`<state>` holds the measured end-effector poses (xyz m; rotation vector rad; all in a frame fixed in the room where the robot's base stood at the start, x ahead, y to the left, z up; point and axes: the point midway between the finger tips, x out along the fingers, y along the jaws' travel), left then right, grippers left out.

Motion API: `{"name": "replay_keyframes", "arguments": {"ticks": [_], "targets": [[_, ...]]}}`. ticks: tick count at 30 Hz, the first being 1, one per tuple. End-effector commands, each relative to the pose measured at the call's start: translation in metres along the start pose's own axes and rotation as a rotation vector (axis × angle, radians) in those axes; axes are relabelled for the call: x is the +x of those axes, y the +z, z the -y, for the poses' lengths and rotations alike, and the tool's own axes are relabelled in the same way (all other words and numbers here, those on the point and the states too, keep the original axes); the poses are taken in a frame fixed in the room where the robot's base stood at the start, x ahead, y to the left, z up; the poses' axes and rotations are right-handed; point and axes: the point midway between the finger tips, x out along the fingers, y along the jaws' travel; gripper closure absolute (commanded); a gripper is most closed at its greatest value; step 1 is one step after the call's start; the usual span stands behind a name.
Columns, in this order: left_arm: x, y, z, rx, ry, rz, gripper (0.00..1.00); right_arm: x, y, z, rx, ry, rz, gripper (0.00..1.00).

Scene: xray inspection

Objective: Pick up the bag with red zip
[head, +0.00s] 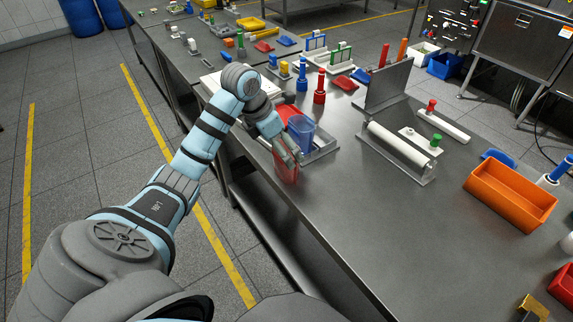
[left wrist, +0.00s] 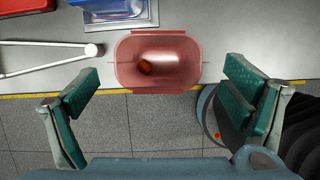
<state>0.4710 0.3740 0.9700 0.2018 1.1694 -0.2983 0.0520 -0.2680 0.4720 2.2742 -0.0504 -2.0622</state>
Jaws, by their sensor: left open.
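A see-through red bag-like container (head: 287,172) is at the table's near edge in the head view, partly hidden by my left gripper (head: 288,150). In the left wrist view the same red container (left wrist: 184,58) lies between my open fingers (left wrist: 165,85), with a small orange-brown item (left wrist: 145,67) inside it. It looks like an open tub from above; I cannot make out a zip. The fingers are spread to either side of it and appear not to touch it. My right gripper is not in view.
A see-through blue container (head: 301,135) stands in a metal tray (head: 323,149) just beyond. A white roller in a metal frame (head: 400,146) and an orange bin (head: 510,193) are to the right. The middle front of the table is clear.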

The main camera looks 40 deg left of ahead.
Motion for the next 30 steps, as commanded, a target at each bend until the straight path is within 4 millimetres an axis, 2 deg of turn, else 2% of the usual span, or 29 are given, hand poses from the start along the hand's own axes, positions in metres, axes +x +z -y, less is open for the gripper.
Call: {"name": "replay_keyframes", "arguments": {"ticks": [7, 14, 23, 25, 26, 30], "targets": [[0.045, -0.001, -0.001, 0.0, -0.004, 0.0, 0.06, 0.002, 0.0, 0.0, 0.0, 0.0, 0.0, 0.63], [0.049, -0.001, -0.002, 0.001, -0.001, 0.001, 0.06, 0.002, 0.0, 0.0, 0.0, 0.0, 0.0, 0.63], [0.049, -0.001, -0.002, 0.001, -0.002, 0.001, 0.52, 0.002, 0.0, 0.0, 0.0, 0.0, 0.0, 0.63], [0.049, -0.001, -0.002, 0.001, -0.002, 0.001, 0.52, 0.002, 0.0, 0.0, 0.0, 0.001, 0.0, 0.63], [0.049, -0.001, -0.002, 0.001, -0.002, 0.001, 0.55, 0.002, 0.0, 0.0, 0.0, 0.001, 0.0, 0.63], [0.049, -0.001, -0.002, 0.001, -0.002, 0.001, 0.56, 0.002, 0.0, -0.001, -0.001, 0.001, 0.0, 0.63]]}}
